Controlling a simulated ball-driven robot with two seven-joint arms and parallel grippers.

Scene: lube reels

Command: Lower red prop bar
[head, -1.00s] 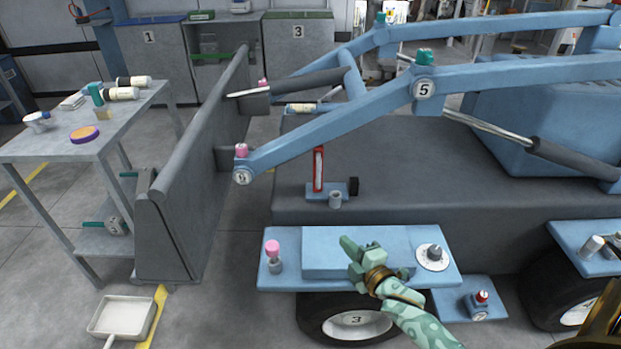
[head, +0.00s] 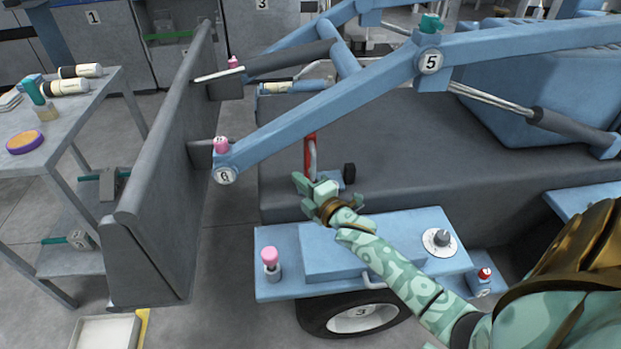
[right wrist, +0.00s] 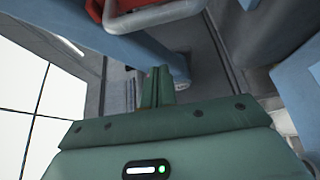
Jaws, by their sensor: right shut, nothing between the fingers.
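The red prop bar (head: 310,152) stands upright on the loader's dark deck, under the blue lift arm (head: 330,115). Its lower part is hidden behind my right gripper (head: 303,187). The right gripper is shut and empty, just in front of the bar's lower end; I cannot tell whether they touch. In the right wrist view the gripper's closed fingers (right wrist: 158,85) point up the picture. A red part with a light grey loop (right wrist: 150,17) shows above them, and a blue beam runs across behind. My left gripper is not in view.
The grey bucket (head: 165,190) stands left of the lift arm. A blue step (head: 280,250) with a pink-topped fitting (head: 269,258) lies below my right arm, above the wheel (head: 362,318). A workbench (head: 60,140) with bottles stands at far left.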

